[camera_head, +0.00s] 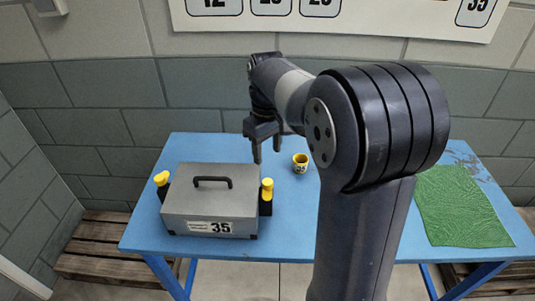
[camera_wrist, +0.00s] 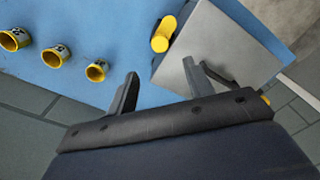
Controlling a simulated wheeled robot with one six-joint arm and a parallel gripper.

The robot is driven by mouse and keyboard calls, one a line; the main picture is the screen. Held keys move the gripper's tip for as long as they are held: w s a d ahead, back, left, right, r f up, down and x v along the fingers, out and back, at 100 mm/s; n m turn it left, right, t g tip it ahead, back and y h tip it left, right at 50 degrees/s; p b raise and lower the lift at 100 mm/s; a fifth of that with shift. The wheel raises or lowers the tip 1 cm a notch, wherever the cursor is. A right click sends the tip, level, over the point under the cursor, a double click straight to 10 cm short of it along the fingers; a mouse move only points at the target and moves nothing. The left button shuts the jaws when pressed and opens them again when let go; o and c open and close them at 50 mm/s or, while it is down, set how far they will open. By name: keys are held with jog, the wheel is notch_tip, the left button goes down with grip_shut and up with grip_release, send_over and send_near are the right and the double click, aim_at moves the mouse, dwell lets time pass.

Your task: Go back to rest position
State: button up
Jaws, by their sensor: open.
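My gripper (camera_head: 267,152) hangs above the blue table, behind and to the right of the grey mould box (camera_head: 210,204). Its two fingers are apart, with nothing seen between them. In the wrist view my gripper (camera_wrist: 160,68) also shows spread fingers, with the grey box (camera_wrist: 205,40) behind the right one. My arm rises from the lower middle and bends left over the table.
Yellow-topped clamps (camera_head: 162,179) (camera_head: 267,184) flank the box. One yellow-rimmed cup (camera_head: 300,163) shows right of my gripper; the wrist view shows three cups (camera_wrist: 55,56). A green mat (camera_head: 461,207) lies at right. A tiled wall stands behind the blue table (camera_head: 200,148).

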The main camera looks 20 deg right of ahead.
aim_at(268, 181)
jog(key=shift+f, duration=0.1)
notch_tip(268, 181, down, 11)
jog(key=shift+r, duration=0.2)
dwell(0.5)
dwell(0.4)
